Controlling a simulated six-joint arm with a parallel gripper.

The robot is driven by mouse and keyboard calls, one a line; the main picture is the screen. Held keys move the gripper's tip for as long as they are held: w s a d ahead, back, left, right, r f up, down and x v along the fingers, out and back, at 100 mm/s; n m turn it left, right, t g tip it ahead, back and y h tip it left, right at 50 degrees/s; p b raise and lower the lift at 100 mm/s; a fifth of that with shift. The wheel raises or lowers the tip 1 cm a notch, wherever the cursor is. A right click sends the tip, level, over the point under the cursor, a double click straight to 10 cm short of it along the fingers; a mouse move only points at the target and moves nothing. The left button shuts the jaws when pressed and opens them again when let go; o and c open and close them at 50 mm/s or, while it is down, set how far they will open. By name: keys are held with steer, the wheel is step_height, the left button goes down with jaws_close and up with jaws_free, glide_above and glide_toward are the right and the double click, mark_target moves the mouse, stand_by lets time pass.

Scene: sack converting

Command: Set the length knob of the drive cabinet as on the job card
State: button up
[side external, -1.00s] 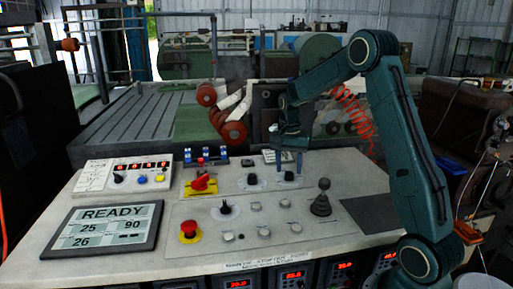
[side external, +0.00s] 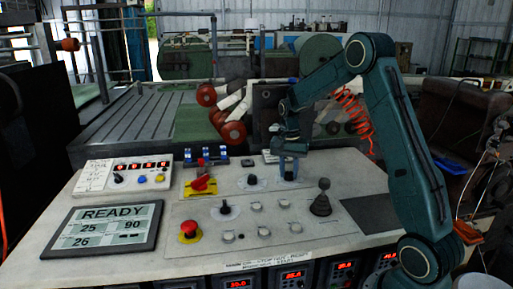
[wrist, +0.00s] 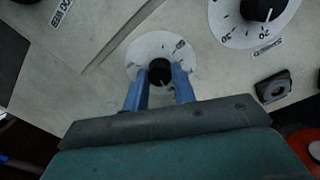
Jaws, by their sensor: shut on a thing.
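My gripper (side external: 289,166) points down at the right rear of the drive cabinet's sloping top (side external: 341,165). In the wrist view, its two blue fingers are shut on a black knob (wrist: 159,73) at the centre of a round white dial (wrist: 147,48). A pale pointer mark shows on the knob's lower side. The dial markings and the knob's label are too small to read. A second black knob (side external: 250,180) on a white dial sits to the left; it also shows in the wrist view (wrist: 258,10). No writing can be read as the job card.
A display (side external: 105,229) reads READY, 25, 90, 26. A red switch handle (side external: 200,184), a red mushroom button (side external: 189,231), another black knob (side external: 224,208) and a black lever (side external: 322,198) stand on the top. Bare grey surface lies right of the held knob.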

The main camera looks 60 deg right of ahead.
steer(key=shift+n, duration=0.4)
steer(key=n, duration=1.7)
steer(key=shift+t, duration=0.3)
steer(key=n, duration=0.6)
steer(key=o, duration=1)
